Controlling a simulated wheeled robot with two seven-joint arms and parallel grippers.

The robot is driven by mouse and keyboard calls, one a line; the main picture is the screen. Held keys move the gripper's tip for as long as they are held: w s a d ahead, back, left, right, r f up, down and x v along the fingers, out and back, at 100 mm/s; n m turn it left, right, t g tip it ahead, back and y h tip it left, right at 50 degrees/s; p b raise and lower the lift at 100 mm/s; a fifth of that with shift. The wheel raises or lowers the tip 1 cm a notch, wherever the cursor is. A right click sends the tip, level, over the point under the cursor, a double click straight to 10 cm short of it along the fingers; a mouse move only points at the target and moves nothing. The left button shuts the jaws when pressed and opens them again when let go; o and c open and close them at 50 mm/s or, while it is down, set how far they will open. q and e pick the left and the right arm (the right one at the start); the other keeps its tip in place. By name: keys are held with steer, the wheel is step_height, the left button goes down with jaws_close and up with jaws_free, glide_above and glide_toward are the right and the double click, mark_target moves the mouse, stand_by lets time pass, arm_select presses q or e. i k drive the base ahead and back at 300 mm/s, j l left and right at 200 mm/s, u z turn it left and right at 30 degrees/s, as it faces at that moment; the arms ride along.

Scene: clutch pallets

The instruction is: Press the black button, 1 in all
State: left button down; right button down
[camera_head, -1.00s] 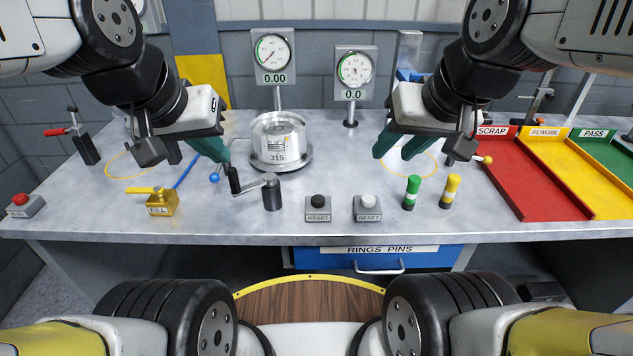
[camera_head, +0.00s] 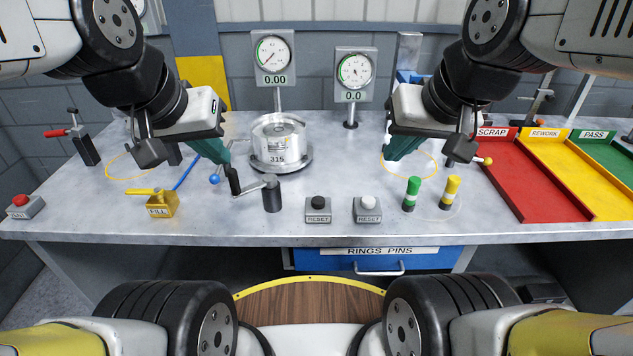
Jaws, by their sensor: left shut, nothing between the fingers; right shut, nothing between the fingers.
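My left gripper (camera_head: 222,160) is shut and empty, above the table to the upper left of the black button, beside the metal cylinder. My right gripper (camera_head: 392,158) is shut and empty, above the table to the upper right of the button. Both are clearly apart from it.
A white button (camera_head: 368,202) on a similar box stands just right of the black one. A crank (camera_head: 271,194) stands to its left, by the metal cylinder (camera_head: 280,142). Green (camera_head: 411,192) and yellow (camera_head: 450,191) pins stand right. A gold FILL valve (camera_head: 160,204) and red button (camera_head: 20,199) are left.

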mark_target(318, 202)
steer(key=j+z, duration=0.1)
steer(key=z, duration=0.5)
steer(key=j+z, duration=0.25)
steer(key=k+j+z, duration=0.25)
steer(key=j, duration=0.15)
steer(key=j+z, duration=0.25)
steer(key=k+j, duration=0.15)
steer(key=j, duration=0.25)
steer(key=k+j+z, duration=0.1)
steer(key=j, duration=0.25)
steer(key=k+j, duration=0.2)
steer(key=j, duration=0.15)
steer(key=k+j+z, duration=0.1)
steer(key=j, duration=0.3)
steer(key=k, duration=0.05)
